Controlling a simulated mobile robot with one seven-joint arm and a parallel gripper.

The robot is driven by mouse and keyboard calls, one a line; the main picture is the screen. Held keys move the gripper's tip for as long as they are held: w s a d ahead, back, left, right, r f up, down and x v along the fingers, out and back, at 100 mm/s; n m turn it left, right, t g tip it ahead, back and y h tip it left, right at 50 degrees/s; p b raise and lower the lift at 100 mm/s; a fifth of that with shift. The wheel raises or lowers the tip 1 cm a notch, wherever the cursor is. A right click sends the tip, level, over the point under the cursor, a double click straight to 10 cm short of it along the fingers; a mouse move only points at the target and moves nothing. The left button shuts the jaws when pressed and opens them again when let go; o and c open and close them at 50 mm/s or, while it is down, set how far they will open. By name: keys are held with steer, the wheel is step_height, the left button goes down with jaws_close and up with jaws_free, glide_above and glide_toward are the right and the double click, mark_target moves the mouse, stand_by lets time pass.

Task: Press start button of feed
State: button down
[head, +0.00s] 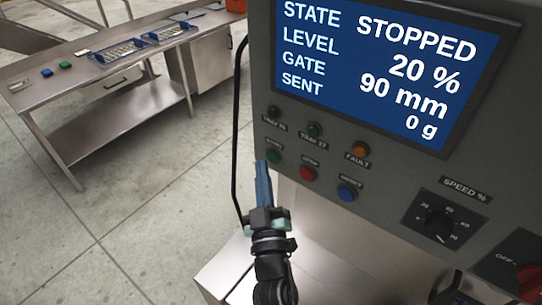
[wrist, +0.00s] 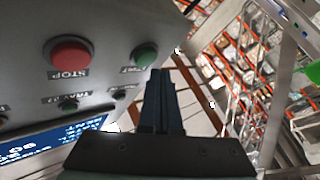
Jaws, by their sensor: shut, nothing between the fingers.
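The control panel (head: 385,185) of the feed stands at the right in the head view. Its green button (head: 274,157) is in the lower row, left of the red stop button (head: 307,173) and the blue button (head: 347,192). The green button's small label is blurred. My gripper (head: 261,166) is shut and empty, its fingers upright just left of and below the green button. In the wrist view the fingertips (wrist: 161,73) show close below the green button (wrist: 145,55), with the red STOP button (wrist: 70,52) to the left. I cannot tell whether they touch the panel.
The panel screen (head: 385,70) reads STOPPED, 20 %, 90 mm, 0 g. Two green lamps and an orange fault lamp (head: 359,149) sit above the buttons. A speed knob (head: 438,225) is at the right. A steel table (head: 110,50) stands behind.

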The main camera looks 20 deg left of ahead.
steer(key=shift+w, duration=0.1)
steer(key=shift+w+d, duration=0.15)
steer(key=shift+w, duration=0.2)
steer(key=shift+w+d, duration=0.15)
steer(key=shift+w, duration=0.25)
stand_by(0.8)
steer(key=shift+s, duration=0.1)
steer(key=shift+s+a, duration=0.3)
steer(key=shift+s, duration=0.45)
steer(key=shift+s+a+b, duration=0.2)
steer(key=shift+s+a, duration=0.1)
steer(key=shift+s, duration=0.5)
steer(key=shift+s+a+b, duration=0.2)
steer(key=shift+s+a, duration=0.05)
steer(key=shift+s, duration=0.5)
steer(key=shift+s+a+b, duration=0.2)
steer(key=shift+s+a, duration=0.1)
steer(key=shift+s, duration=0.5)
